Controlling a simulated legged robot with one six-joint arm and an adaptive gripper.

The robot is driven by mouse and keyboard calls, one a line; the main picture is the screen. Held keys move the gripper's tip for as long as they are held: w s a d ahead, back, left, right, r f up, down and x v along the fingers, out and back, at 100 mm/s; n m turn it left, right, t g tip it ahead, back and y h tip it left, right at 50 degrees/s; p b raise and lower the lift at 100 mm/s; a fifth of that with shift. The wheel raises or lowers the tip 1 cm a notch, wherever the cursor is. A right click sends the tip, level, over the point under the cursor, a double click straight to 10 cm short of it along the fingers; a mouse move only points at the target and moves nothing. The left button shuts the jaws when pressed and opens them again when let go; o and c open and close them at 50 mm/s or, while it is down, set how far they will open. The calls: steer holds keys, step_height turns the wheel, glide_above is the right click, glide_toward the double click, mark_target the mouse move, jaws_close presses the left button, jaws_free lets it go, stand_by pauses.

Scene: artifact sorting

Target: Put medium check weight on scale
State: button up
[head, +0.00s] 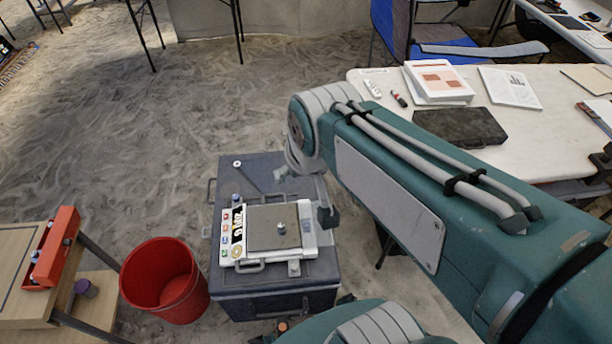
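The scale (265,211) lies on a dark grey case, with a square grey-brown plate and a light frame. A small metal weight (281,228) stands on its plate, near the middle. Another small metal piece, possibly a weight (66,242), shows at the orange holder (51,262) on the left table. I cannot tell from size which is the medium one. My gripper (304,194) is above the right back part of the scale. Its fingers are spread apart, with nothing visible between them. The wrist partly hides the case behind it.
The dark case (262,304) stands on sandy ground. A red bucket (164,280) is left of it. A wooden table (22,240) is at far left. A white table (535,135) with books and a black case (460,127) is at right. The ground behind is open.

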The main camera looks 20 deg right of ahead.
steer(key=shift+n+t, duration=0.4)
steer(key=s, duration=0.2)
steer(key=s+r, duration=0.1)
steer(key=s, duration=0.2)
steer(key=shift+s+a, duration=0.1)
steer(key=shift+s, duration=0.05)
